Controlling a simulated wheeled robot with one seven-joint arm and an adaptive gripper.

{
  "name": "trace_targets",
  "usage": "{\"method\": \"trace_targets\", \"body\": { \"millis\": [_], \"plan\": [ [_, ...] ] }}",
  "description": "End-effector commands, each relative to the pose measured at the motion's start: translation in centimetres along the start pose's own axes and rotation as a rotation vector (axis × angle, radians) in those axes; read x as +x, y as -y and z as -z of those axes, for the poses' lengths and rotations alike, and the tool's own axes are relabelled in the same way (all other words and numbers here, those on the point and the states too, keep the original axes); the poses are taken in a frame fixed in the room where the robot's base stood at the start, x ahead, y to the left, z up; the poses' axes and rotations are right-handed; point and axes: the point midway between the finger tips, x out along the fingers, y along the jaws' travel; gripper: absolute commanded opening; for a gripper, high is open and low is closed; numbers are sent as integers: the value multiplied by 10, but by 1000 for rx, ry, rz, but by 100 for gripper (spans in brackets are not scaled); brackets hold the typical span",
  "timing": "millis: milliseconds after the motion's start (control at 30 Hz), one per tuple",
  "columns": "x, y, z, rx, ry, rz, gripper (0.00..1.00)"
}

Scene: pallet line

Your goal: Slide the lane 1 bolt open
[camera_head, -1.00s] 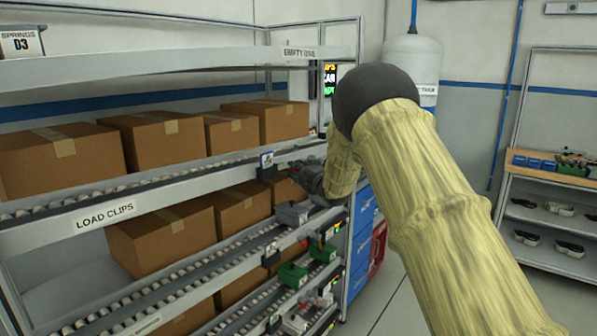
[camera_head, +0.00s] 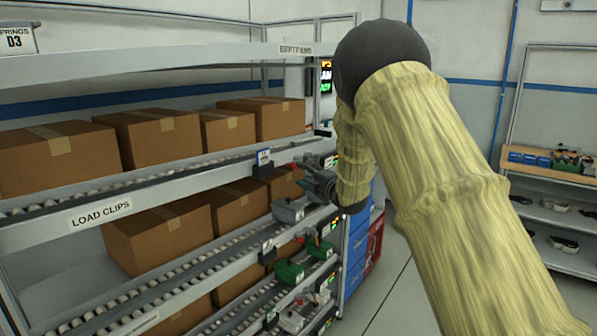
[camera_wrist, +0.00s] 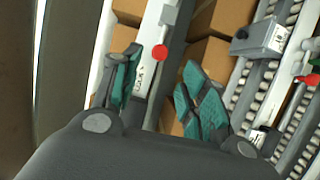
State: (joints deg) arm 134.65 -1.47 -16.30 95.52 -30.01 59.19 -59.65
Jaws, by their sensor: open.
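A red round knob (camera_wrist: 159,55) shows in the wrist view, beside a pale rail with lettering, with a small grey block (camera_wrist: 169,15) above it. It appears to be the lane bolt's knob; the bolt's body is hard to make out. My gripper (camera_wrist: 158,78) is open, with its green-padded fingers to either side of the knob's line and nothing held. Whether the fingertips reach the knob's depth is unclear. In the head view my gripper (camera_head: 311,178) is at the right end of the rack's middle shelf, partly hidden by my arm.
The rack holds cardboard boxes (camera_head: 158,138) on roller lanes. In the wrist view, a grey box (camera_wrist: 259,39) and a red-handled part (camera_wrist: 308,80) lie to the right. Floor is open on the right.

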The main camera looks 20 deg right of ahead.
Motion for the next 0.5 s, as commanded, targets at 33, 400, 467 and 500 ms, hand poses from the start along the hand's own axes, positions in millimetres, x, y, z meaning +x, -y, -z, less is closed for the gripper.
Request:
{"method": "trace_targets", "body": {
  "millis": [33,400,467,500],
  "plan": [
    [-8,0,0,0,0,0,44],
    [-35,0,0,0,0,0,44],
    [-35,0,0,0,0,0,44],
    [-35,0,0,0,0,0,44]
  ]
}}
